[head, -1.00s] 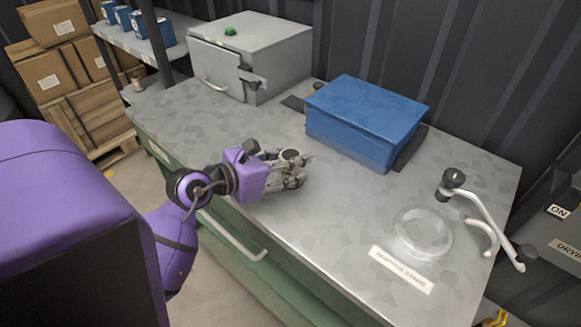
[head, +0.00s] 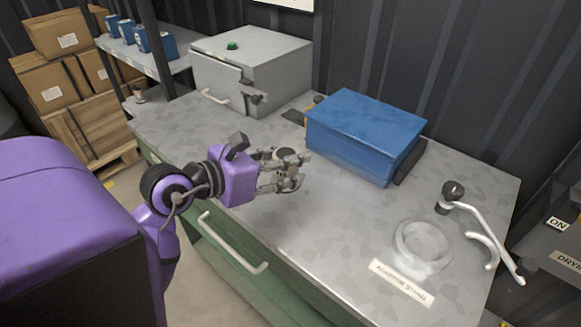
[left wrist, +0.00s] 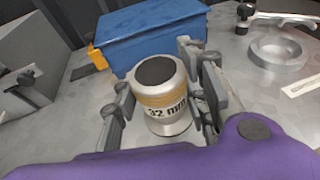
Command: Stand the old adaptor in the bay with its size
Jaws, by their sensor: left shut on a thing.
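The old adaptor (left wrist: 161,95) is a silver cylinder with a dark top, an orange-brown band and a "32 mm" label, upright in the left wrist view. My left gripper (head: 284,172) is shut on it, with a finger on each side. In the head view the adaptor (head: 287,155) is mostly hidden by the fingers, above the left part of the grey worktop. The blue shelf bins (head: 140,36) stand at the upper left in the head view; size labels on them cannot be read. My right gripper is not in view.
A blue box (head: 365,133) sits at the back middle of the worktop (head: 320,230). A grey cabinet (head: 250,70) with a green button stands at back left. A round stand (head: 422,245), its label (head: 402,282) and a white-handled tool (head: 485,225) lie at right.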

